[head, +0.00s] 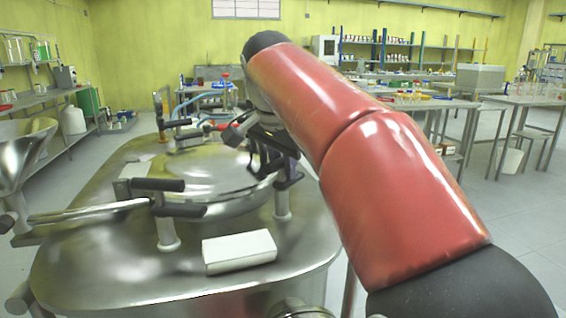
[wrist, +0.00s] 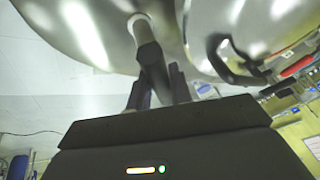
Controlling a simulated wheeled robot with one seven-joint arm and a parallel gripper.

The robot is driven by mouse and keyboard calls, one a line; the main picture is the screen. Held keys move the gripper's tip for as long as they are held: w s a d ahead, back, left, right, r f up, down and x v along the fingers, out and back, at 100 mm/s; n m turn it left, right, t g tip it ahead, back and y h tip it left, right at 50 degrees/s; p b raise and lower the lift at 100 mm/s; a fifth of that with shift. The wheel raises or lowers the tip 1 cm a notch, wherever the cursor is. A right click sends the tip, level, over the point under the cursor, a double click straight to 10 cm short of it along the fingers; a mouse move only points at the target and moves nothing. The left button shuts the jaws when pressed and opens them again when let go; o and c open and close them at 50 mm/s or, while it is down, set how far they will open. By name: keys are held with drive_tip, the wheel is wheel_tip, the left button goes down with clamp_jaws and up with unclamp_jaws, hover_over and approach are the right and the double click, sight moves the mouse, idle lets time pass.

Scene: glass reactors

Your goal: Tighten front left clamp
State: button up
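A round metal lid (head: 215,175) sits on the steel reactor top (head: 110,265). At its front left is a clamp (head: 158,184) with black bar handles, apart from my gripper. My gripper (head: 274,178) is at the lid's right side, above a short metal post (head: 282,207). In the wrist view my gripper (wrist: 158,92) has its fingers apart, with a dark bar (wrist: 147,55) running between them from a pale round post. I cannot tell whether the fingers touch the bar. My forearm hides the area right of the lid.
A white block (head: 239,250) lies on the reactor top in front of the lid. A long metal rod (head: 90,212) sticks out left, near a steel funnel (head: 22,150). More black handles (head: 174,123) and blue hoses stand behind the lid.

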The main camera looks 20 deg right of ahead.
clamp_jaws()
drive_tip(key=shift+n, duration=0.3)
drive_tip(key=n+y, duration=0.1)
drive_tip(key=n, duration=0.1)
drive_tip(key=n+y, duration=0.1)
drive_tip(key=n, duration=0.1)
drive_tip(key=shift+w+t, duration=0.1)
drive_tip(key=shift+t, duration=0.2)
drive_tip(key=n+y, duration=0.2)
drive_tip(key=n, duration=0.2)
drive_tip(key=shift+a+n, duration=0.1)
drive_tip(key=shift+n, duration=0.3)
drive_tip(key=n, duration=0.2)
drive_tip(key=n+g+y, duration=0.1)
drive_tip(key=n, duration=0.1)
drive_tip(key=shift+w+y, duration=0.1)
drive_tip(key=shift+y, duration=0.2)
drive_tip(key=shift+a+n+g+y, duration=0.1)
drive_tip(key=shift+n+g+y, duration=0.25)
drive_tip(key=shift+n, duration=0.8)
drive_tip(key=shift+a+n+g+y, duration=0.1)
drive_tip(key=shift+n+g+y, duration=0.25)
drive_tip(key=shift+n, duration=0.8)
